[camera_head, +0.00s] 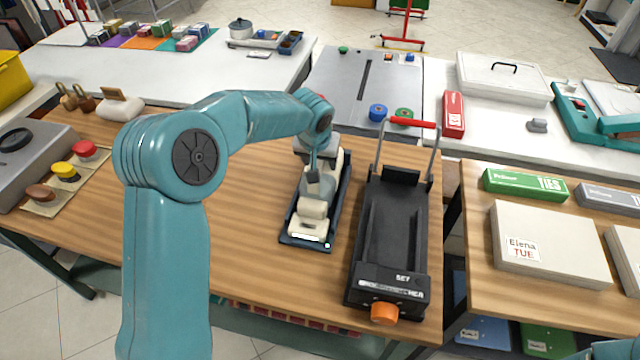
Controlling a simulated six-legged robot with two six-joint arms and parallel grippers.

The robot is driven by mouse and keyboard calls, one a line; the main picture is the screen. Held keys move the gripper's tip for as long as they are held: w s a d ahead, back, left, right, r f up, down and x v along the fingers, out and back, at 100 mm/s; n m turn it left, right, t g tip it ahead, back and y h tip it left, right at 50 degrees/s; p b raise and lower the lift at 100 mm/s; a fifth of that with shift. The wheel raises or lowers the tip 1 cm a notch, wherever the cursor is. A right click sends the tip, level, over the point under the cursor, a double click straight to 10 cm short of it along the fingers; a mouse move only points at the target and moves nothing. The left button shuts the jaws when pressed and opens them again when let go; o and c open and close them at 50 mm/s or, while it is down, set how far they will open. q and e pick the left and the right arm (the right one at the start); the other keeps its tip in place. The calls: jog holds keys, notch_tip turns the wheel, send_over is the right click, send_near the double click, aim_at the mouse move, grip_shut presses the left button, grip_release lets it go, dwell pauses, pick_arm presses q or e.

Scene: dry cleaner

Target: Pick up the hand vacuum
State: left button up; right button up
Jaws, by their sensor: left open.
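A cream device that looks like the hand vacuum (310,223) lies lengthwise in a narrow dark blue tray (343,205) on the wooden table. My left arm reaches over from the left, and my left gripper (318,188) points down over the middle of the device. The gripper is open, and its fingers are at or just above the device; I cannot tell whether they touch it. The gripper and wrist hide the device's middle and part of its far end. My right gripper is not in view.
Close to the right of the tray stands a black machine (393,235) with an upright metal handle and an orange knob (384,313). Wooden table (245,205) is bare left of the tray. A grey case (40,150) and coloured knobs sit far left. White boxes (545,240) are right.

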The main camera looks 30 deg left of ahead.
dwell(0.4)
pick_arm(q)
jog(key=shift+f, duration=0.1)
grip_shut()
dwell(1.1)
